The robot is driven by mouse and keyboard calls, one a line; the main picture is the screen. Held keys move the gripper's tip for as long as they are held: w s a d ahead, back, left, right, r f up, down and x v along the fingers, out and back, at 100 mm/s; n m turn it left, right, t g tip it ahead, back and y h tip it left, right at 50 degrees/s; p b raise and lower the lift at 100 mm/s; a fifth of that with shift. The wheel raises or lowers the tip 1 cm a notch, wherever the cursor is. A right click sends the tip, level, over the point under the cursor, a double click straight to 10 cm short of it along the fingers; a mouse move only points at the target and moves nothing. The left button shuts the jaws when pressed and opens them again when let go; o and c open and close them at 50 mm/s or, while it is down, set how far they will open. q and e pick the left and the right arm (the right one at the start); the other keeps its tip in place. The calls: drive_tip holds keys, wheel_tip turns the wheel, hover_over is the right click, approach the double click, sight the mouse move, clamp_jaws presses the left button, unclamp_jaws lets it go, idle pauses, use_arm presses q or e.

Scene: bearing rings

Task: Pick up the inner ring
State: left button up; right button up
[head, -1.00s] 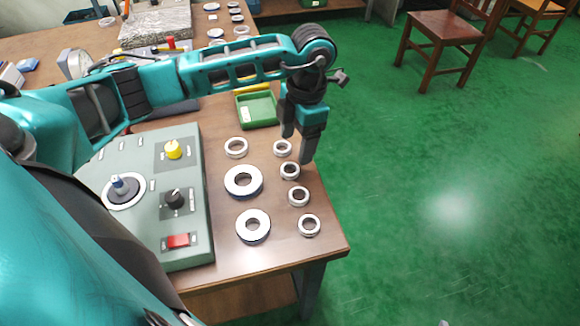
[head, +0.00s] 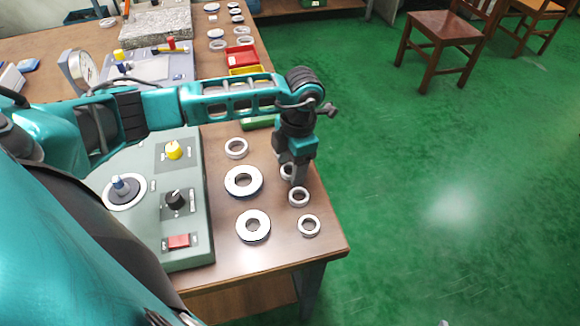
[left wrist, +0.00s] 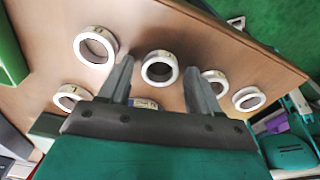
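My left gripper (head: 291,180) points down above the column of small rings near the table's right side. In the left wrist view, the gripper (left wrist: 158,66) is open, with one small silver ring (left wrist: 147,70) in the gap between its fingertips; contact is not visible. This ring also shows in the head view (head: 282,173), partly hidden by the fingers. Two similar small rings (head: 299,204) (head: 309,234) lie nearer the front edge. Which one is the inner ring cannot be told by any label. My right gripper is not in view.
Two wide rings (head: 230,182) (head: 241,226) and a mid-sized ring (head: 236,156) lie left of the small ones. A grey control box (head: 150,220) stands further left. A green bin (head: 256,124) and a red bin (head: 240,56) are behind my arm. The table's right edge is close.

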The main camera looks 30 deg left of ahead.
use_arm(q)
drive_tip(key=c, duration=0.9)
drive_tip(key=shift+r, duration=0.15)
